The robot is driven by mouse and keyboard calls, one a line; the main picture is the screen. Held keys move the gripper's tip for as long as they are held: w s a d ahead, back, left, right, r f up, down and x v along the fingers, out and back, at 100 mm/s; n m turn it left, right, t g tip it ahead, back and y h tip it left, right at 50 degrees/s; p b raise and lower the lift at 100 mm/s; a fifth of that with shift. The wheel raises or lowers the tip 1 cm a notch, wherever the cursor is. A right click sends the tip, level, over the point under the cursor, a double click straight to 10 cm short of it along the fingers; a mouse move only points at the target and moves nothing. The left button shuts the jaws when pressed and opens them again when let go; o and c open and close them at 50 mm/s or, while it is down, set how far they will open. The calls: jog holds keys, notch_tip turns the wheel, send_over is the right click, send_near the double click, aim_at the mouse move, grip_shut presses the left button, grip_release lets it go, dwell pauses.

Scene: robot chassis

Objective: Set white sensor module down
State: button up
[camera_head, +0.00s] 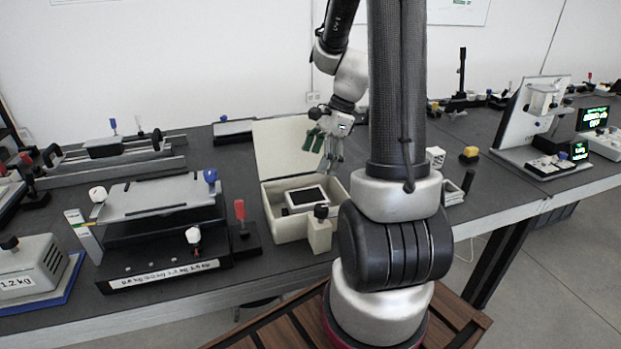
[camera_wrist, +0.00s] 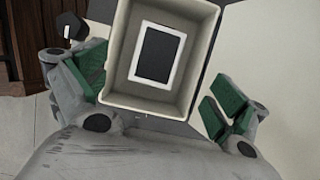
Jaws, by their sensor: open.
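The white sensor module (camera_head: 306,197) has a dark rectangular face and lies inside an open cream box (camera_head: 276,223). In the wrist view the module (camera_wrist: 158,53) rests on the box floor, apart from the walls on the sides that show. My gripper (camera_head: 321,143) is above the box, its green-padded fingers spread wide. In the wrist view the gripper (camera_wrist: 165,95) has its fingers on both sides of the box opening with nothing between the pads. The module is below the fingers and not touched by them.
The box's raised lid (camera_head: 283,150) stands behind it. A black-knobbed cream block (camera_head: 320,230) is at the box's front right. A red-handled device (camera_head: 241,225) and a silver-topped platform (camera_head: 158,198) stand left. A small white cube (camera_head: 435,157) and yellow object (camera_head: 469,154) lie right.

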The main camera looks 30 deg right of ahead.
jog(key=s+a+r+n+t+h, duration=0.1)
jog(key=s+a+r+n+h, duration=0.1)
jog(key=s+r+n, duration=0.5)
jog(key=s+a+r+n+t+h, duration=0.2)
jog(key=s+a+r+n, duration=0.2)
jog(key=s+r+n, duration=0.4)
jog(key=n, duration=0.6)
jog(key=shift+s+a+r, duration=0.15)
jog(key=shift+s+a, duration=0.1)
jog(key=shift+a, duration=0.1)
